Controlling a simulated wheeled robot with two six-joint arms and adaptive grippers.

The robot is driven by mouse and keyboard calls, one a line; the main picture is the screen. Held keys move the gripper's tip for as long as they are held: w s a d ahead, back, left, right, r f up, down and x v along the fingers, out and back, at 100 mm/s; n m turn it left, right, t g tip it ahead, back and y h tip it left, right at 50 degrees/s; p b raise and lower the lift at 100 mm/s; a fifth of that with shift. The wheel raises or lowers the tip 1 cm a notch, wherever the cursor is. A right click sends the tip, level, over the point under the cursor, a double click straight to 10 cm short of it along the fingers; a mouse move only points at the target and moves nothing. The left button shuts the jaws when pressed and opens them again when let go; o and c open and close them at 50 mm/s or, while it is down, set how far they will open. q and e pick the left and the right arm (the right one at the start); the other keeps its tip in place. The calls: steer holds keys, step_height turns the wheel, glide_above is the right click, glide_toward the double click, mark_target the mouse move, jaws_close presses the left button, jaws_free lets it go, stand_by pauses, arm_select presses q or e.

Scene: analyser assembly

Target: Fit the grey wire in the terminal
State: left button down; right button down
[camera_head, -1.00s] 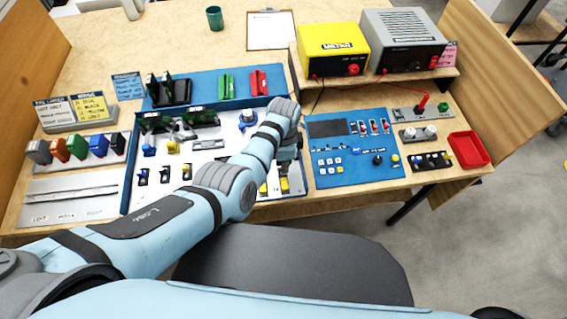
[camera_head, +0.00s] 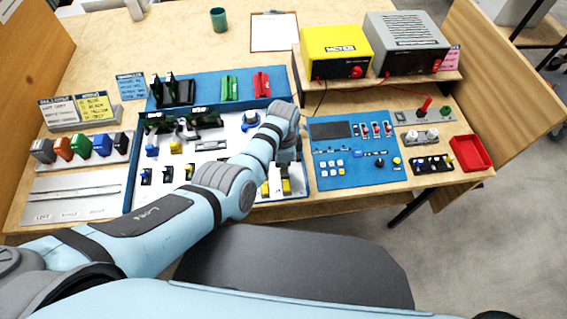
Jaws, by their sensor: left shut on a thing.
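My left gripper (camera_head: 289,168) points down over the right end of the white board (camera_head: 215,178). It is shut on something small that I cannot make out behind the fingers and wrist. Just below the fingertips is a yellow-topped terminal block (camera_head: 286,187), with another yellow block (camera_head: 265,188) beside it on the left. I cannot tell whether the fingers touch either. A grey piece (camera_head: 187,131) lies at the board's upper left; I cannot tell whether it is the grey wire. My right gripper is not in view.
Coloured blocks, including a grey one (camera_head: 42,151), stand in a rack at the left. A blue switch panel (camera_head: 335,178) is right of the board. The yellow meter (camera_head: 334,48) and grey supply (camera_head: 407,40) stand on a shelf. A red tray (camera_head: 471,153) is far right.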

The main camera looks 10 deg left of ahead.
arm_select(q)
steer(key=shift+f+b, duration=0.6)
steer(key=shift+f, duration=0.15)
steer(key=c, duration=1.5)
jaws_free()
steer(key=shift+c, duration=0.2)
steer(key=shift+o, duration=0.4)
steer(key=shift+o, duration=1.2)
